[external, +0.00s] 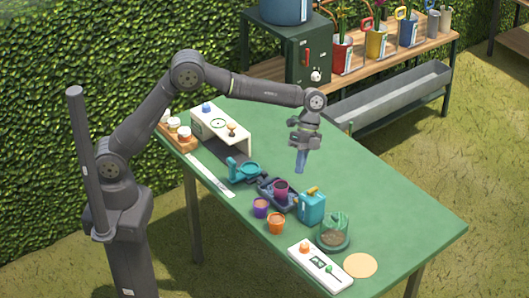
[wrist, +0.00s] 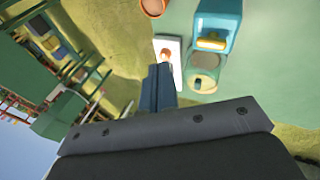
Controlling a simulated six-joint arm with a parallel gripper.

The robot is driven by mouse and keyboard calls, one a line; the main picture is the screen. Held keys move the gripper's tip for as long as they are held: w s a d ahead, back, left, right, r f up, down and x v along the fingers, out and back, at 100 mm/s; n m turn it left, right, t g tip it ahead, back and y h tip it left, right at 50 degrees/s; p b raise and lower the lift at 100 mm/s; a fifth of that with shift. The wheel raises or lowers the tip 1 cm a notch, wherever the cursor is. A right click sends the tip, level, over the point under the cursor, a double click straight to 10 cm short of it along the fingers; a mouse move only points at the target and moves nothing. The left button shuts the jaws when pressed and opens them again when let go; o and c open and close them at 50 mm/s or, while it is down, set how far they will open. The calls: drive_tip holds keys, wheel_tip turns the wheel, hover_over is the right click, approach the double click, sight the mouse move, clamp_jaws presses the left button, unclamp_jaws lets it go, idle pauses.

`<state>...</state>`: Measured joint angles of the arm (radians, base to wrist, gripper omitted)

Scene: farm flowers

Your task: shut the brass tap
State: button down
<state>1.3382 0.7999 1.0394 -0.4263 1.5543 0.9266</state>
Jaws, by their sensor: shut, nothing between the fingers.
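My gripper (external: 301,162) is shut and empty, pointing down above the green table, apart from everything on it. In the wrist view its shut blue-grey fingers (wrist: 158,88) show at the centre. I cannot clearly pick out the brass tap. A brass-yellow piece (external: 312,190) sits on top of a teal can (external: 311,208), below and right of my gripper; it also shows in the wrist view (wrist: 211,43). I cannot tell whether this piece is the tap. A blue tank (external: 286,10) stands on a green cabinet (external: 305,58) behind; no brass tap is clear on it.
Purple (external: 261,207) and orange (external: 276,222) pots, a glass-like green jar (external: 334,235) and a white panel (external: 320,266) stand near the front edge. A white stand (external: 222,128) is at the left. The table's right side (external: 405,195) is clear.

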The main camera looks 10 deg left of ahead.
sight(308, 191)
drive_tip(key=w+a+f+n+g+h, duration=0.2)
drive_tip(key=w+f+n+h, duration=0.1)
drive_tip(key=n+h, duration=0.1)
drive_tip(key=w+a+f+n+g+h, duration=0.2)
drive_tip(key=w+f+n+g+h, duration=0.1)
drive_tip(key=f+n+h, duration=0.1)
drive_tip(key=w+a+f+n+g+h, duration=0.2)
drive_tip(key=w+f+n+h, duration=0.1)
drive_tip(key=n+h, duration=0.3)
drive_tip(key=shift+w+a+f+n, duration=0.15)
drive_tip(key=shift+f+n, duration=0.15)
drive_tip(key=shift+n, duration=0.25)
drive_tip(key=shift+w+a+f+n, duration=0.15)
drive_tip(key=shift+f+n, duration=0.15)
drive_tip(key=shift+n, duration=0.25)
drive_tip(key=shift+s+d, duration=0.1)
drive_tip(key=x, duration=0.9)
drive_tip(key=shift+s+d+r, duration=0.2)
drive_tip(key=shift+s+d, duration=0.05)
drive_tip(key=shift+s, duration=0.1)
